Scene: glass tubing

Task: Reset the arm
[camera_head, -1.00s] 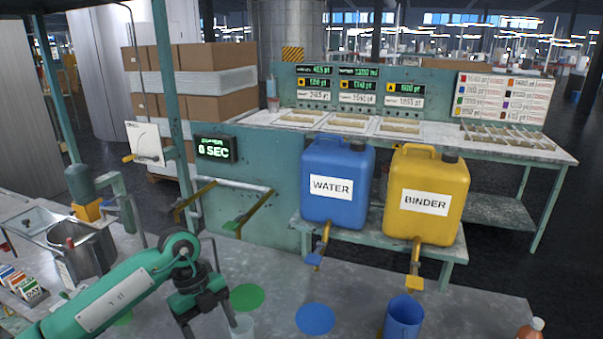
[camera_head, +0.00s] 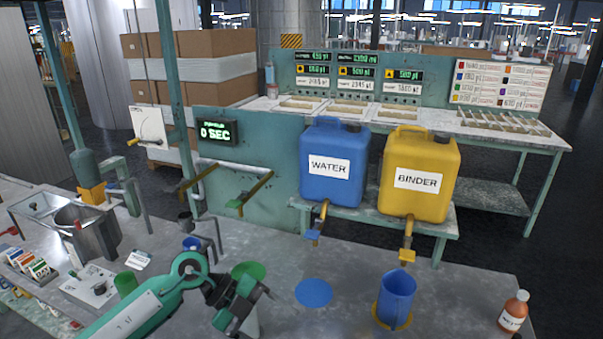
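My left arm (camera_head: 140,305) is green and reaches in from the lower left. Its gripper (camera_head: 246,308) hangs above the worktop at the lower middle. Its fingers look spread apart. A pale cup (camera_head: 252,324) shows partly behind the fingers; I see no clear grip on it. My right arm and gripper are not in view.
A green disc (camera_head: 249,270) lies just behind the gripper, a blue disc (camera_head: 314,292) to its right. A blue cup (camera_head: 397,295) and a brown bottle (camera_head: 513,312) stand farther right. The WATER jug (camera_head: 334,165) and BINDER jug (camera_head: 418,180) stand on a shelf behind.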

